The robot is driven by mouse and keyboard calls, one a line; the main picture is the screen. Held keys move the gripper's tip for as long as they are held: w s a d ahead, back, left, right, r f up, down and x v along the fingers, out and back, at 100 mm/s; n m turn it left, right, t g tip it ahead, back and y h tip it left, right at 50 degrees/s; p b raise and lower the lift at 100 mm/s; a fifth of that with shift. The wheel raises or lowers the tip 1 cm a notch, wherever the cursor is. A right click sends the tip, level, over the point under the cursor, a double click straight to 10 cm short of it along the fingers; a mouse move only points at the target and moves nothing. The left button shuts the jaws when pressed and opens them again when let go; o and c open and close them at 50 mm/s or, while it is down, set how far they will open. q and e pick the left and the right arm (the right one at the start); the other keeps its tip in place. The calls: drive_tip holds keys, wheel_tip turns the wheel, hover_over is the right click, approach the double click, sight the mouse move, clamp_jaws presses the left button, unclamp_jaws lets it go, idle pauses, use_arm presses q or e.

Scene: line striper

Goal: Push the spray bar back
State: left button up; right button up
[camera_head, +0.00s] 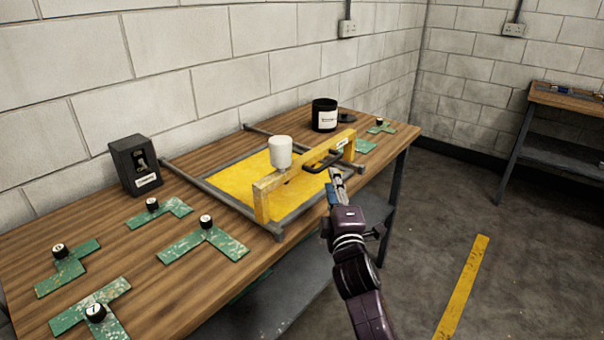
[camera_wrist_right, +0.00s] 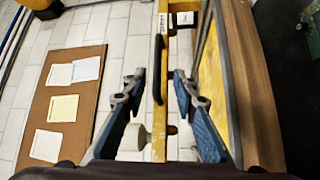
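The spray bar (camera_head: 283,179) is a yellow beam standing across a grey-railed frame. It carries a white canister (camera_head: 280,153) and a black handle (camera_head: 322,161). My right gripper (camera_head: 337,178) is at the front side of the frame, near the handle. In the right wrist view my right gripper (camera_wrist_right: 158,88) is open and empty. The handle (camera_wrist_right: 158,68) and the yellow bar (camera_wrist_right: 160,120) show between its spread fingers. I cannot tell how close they are to touching. My left gripper is out of view.
The frame's yellow bed (camera_head: 245,175) lies on a wooden table (camera_head: 150,262). Several green stencil pieces with black knobs (camera_head: 205,245) lie at the left. A black switch box (camera_head: 136,165) and black tin (camera_head: 324,115) stand near the wall. The floor (camera_head: 425,225) at right is open.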

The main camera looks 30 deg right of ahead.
sight(328, 162)
drive_tip(key=x, duration=0.4)
drive_tip(key=p+x, duration=0.1)
drive_tip(key=x, duration=0.3)
drive_tip(key=shift+r, duration=0.25)
drive_tip(key=shift+s, duration=0.1)
clamp_jaws()
